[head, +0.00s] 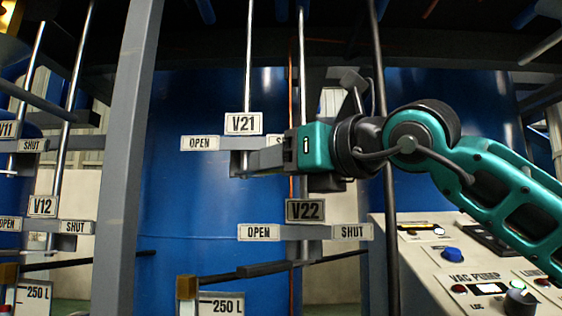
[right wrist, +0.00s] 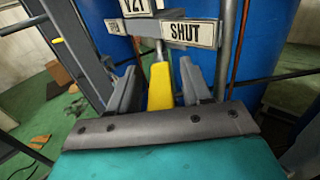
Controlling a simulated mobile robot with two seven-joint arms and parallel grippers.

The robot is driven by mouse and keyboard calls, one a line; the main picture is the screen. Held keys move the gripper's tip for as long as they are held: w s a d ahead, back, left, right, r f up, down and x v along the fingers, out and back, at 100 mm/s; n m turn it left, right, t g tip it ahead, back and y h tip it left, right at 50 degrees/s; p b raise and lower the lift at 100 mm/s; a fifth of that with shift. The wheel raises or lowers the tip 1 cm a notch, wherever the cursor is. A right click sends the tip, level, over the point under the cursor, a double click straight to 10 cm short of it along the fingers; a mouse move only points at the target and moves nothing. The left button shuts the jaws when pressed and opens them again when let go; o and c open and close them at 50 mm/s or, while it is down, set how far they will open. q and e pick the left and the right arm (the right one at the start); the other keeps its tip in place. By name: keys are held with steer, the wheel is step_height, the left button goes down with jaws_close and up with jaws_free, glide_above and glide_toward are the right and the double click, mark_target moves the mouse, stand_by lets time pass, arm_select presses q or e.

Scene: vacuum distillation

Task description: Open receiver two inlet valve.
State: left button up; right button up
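The V21 valve label (head: 243,124) is in the middle of the head view, with an OPEN plate (head: 199,143) on its left. My right gripper (head: 255,161) is just below the label and hides most of the SHUT plate there. In the right wrist view, the SHUT plate (right wrist: 192,34) is clear, and a yellow valve handle (right wrist: 161,87) points toward my gripper below the sign bar. The right gripper's fingers (right wrist: 162,85) stand apart on either side of the handle, with narrow gaps visible. My left gripper is out of view.
The V22 label (head: 305,210) with its own OPEN and SHUT plates is just below my right gripper. A grey post (head: 127,160) stands to the left. The vac pump panel (head: 450,260) is at the lower right. Blue tanks (head: 200,200) stand behind thin vertical rods.

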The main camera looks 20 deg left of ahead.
jaws_close()
stand_by(0.3)
stand_by(0.3)
